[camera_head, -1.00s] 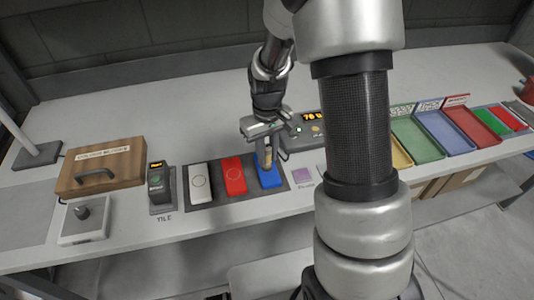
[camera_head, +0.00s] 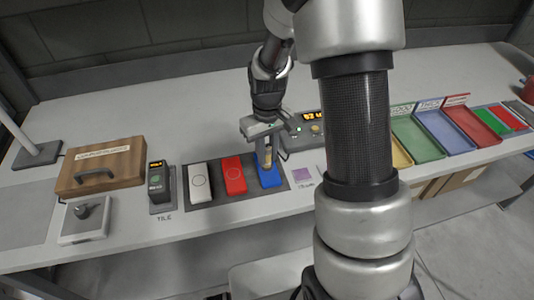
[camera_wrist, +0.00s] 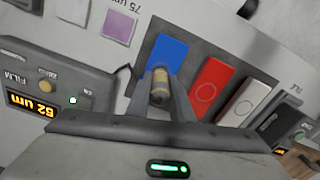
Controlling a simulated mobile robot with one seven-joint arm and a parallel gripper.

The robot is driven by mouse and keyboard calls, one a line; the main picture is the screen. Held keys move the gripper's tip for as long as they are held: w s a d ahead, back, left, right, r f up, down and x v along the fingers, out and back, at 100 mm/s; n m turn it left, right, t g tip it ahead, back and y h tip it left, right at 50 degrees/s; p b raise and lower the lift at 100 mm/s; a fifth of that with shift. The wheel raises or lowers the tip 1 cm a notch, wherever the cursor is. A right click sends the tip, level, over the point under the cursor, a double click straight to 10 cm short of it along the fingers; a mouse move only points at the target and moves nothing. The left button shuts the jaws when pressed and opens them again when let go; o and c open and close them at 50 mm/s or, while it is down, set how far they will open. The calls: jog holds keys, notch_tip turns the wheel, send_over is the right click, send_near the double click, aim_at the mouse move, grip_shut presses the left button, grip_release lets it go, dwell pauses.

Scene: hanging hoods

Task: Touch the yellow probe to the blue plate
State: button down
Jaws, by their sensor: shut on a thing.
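The blue plate (camera_head: 268,181) lies on a dark strip next to the red and white plates, and it also shows in the wrist view (camera_wrist: 165,55). My gripper (camera_head: 265,164) is over the blue plate, shut on the yellow probe (camera_head: 267,159). In the wrist view the probe (camera_wrist: 160,88) is a tan-yellow cylinder with dark bands, between the two fingers (camera_wrist: 163,100), its tip over the near part of the blue plate. I cannot tell for sure whether the tip touches the plate.
A gauge box (camera_wrist: 45,90) marked FILM reads "62 um" beside the gripper. A red plate (camera_head: 234,177) and a white plate (camera_head: 200,183) lie left of the blue one. A dark upright device (camera_head: 159,186), a wooden box (camera_head: 100,165) and coloured trays (camera_head: 447,131) stand farther off.

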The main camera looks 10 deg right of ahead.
jog(key=shift+r+p, duration=2.55)
jog(key=shift+r, duration=0.95)
